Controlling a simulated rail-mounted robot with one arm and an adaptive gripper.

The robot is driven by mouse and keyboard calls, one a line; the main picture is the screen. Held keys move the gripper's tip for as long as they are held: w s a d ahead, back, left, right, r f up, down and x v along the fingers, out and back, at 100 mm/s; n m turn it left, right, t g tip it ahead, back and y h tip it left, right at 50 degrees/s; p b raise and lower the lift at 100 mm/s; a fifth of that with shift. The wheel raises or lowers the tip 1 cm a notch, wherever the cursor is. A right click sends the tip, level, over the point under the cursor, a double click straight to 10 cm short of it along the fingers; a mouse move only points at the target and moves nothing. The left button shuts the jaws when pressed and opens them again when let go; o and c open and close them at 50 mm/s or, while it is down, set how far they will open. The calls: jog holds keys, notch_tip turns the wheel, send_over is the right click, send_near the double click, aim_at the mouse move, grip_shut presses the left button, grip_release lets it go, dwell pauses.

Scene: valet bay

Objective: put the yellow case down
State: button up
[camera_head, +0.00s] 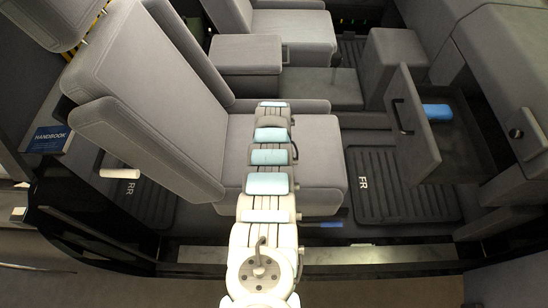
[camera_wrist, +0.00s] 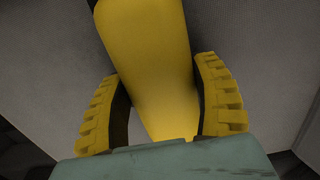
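The yellow case (camera_wrist: 150,55) fills the middle of the wrist view, long and smooth, running from the top edge down between the fingers. My gripper (camera_wrist: 157,75) has its two yellow ribbed fingers on either side of it. Both fingertips appear to meet its sides, with a gap lower down on the left. Grey fabric-like surfaces lie behind the case; I cannot tell whether it touches them. In the head view my arm reaches over the front seat (camera_head: 320,165), and its own links hide the gripper and the case.
The seat's backrest (camera_head: 150,90) stands left of my arm. An open drawer (camera_head: 450,155) holding a blue item (camera_head: 437,112) juts out at right. A floor mat (camera_head: 400,185) lies below it. A handbook (camera_head: 48,139) and white roll (camera_head: 119,173) are at left.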

jog(key=o, duration=0.4)
jog(key=shift+r, duration=0.1)
